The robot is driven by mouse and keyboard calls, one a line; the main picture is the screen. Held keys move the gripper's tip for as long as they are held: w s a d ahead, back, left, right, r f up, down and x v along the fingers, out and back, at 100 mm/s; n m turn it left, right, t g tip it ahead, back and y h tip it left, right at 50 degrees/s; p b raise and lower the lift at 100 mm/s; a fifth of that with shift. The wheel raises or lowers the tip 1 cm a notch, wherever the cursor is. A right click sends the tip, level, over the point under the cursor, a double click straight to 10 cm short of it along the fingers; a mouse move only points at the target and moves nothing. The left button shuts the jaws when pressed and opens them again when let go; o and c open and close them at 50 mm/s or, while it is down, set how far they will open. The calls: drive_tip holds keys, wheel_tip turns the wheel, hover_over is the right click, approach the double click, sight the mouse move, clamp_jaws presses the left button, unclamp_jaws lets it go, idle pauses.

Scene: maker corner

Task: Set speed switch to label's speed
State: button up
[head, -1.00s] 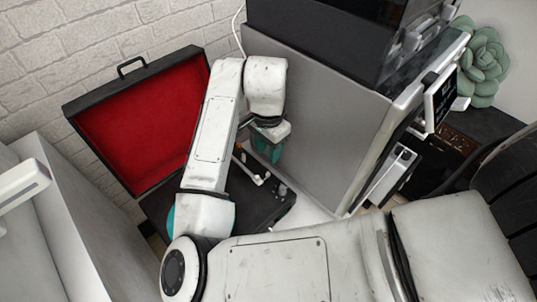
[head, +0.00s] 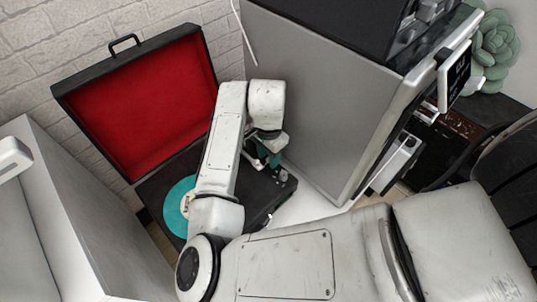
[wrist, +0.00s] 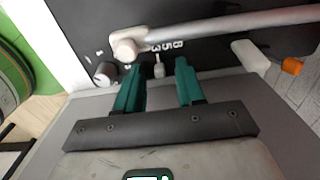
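A black suitcase record player (head: 240,215) stands with its red-lined lid (head: 145,100) open. A teal disc (head: 178,208) lies on it, partly behind my arm; I cannot read its label. My gripper (head: 268,160) is low over the player's right side. In the wrist view my gripper (wrist: 158,65) is open, with its teal fingers apart. The small pale speed switch (wrist: 159,71) shows between the fingertips, beside white printed speed numbers (wrist: 165,46). I cannot tell whether a finger touches it.
The tonearm (wrist: 215,28) runs across just beyond the fingertips, from its white pivot (wrist: 130,44). A round knob (wrist: 105,73) sits left of the fingers. A large grey cabinet (head: 315,90) stands close on the right.

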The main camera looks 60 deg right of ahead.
clamp_jaws()
idle(0.3)
idle(1.1)
